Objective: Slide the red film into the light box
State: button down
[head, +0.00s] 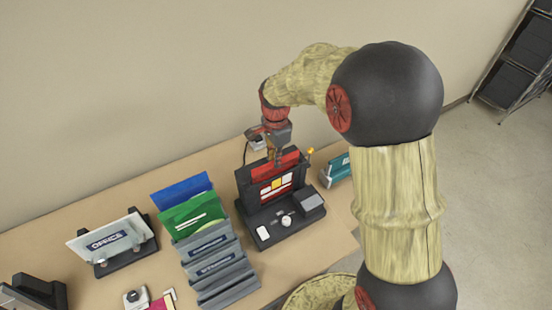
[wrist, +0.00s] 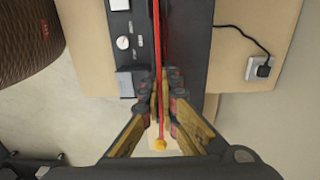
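The light box (head: 243,189) is a dark upright housing on a dark base with small controls, standing on the table below my gripper. The red film (head: 289,161) stands upright at its top; its upper strip shows and its lower part is hidden by the housing. A lit window with red, white and yellow patches shows on the front. In the wrist view the film (wrist: 162,40) appears edge-on as a thin red line along the dark housing. My gripper (head: 278,162) points down at the film; its fingertips (wrist: 161,90) are close together on either side of it.
A grey rack (head: 220,270) with blue (head: 182,192) and green folders stands left of the light box. An office sign (head: 105,240) is farther left. A teal item (head: 338,168) stands close on the right. A yellow knob (head: 311,151) sticks up by the housing's right end.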

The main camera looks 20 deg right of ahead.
jog(key=c, duration=2.3)
grip_release()
jog(key=o, duration=0.3)
jog(key=shift+o, duration=0.2)
notch_tip(320, 180, up, 12)
